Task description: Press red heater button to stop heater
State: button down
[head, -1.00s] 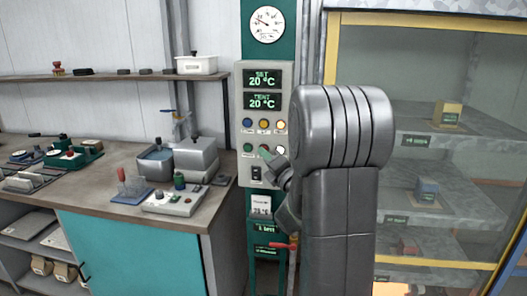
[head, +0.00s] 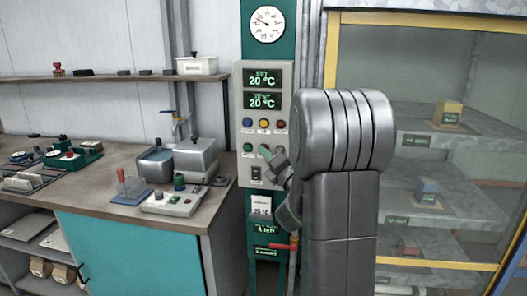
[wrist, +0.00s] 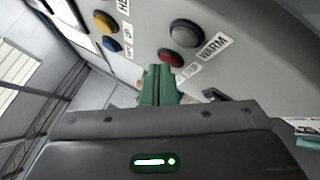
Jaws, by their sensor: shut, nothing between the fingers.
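The control panel (head: 239,178) stands upright, with two displays (head: 264,90) both reading 20 °C. In the wrist view, the red button (wrist: 170,57) sits beside a grey-white button (wrist: 185,33) with a "WARM" label. My gripper (wrist: 160,69) is shut and empty, its green fingers pointing at the panel just by the red button. I cannot tell whether they touch it.
Blue (head: 247,122) and yellow (head: 264,123) buttons are in the row above. A black switch (head: 256,173) is below. A workbench (head: 110,222) with instruments stands at left. A yellow-framed glass cabinet (head: 432,19) stands at right, partly behind my arm.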

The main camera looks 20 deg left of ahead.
jog(key=shift+s, duration=0.15)
jog(key=shift+s+d+b, duration=0.2)
jog(key=shift+s+b, duration=0.45)
jog(key=shift+b, duration=0.35)
jog(key=shift+s, duration=0.1)
jog(key=s+b, duration=0.1)
jog(key=s, duration=0.1)
jog(key=s+d+b, duration=0.1)
jog(key=s+b, duration=0.1)
jog(key=shift+s+d+b, duration=0.1)
jog(key=shift+s+b, duration=0.2)
jog(key=shift+s, duration=0.05)
jog(key=w+p, duration=0.1)
jog(key=p, duration=0.2)
jog(key=shift+w+a+r, duration=0.2)
jog(key=shift+w+a, duration=0.05)
jog(key=shift+w, duration=0.1)
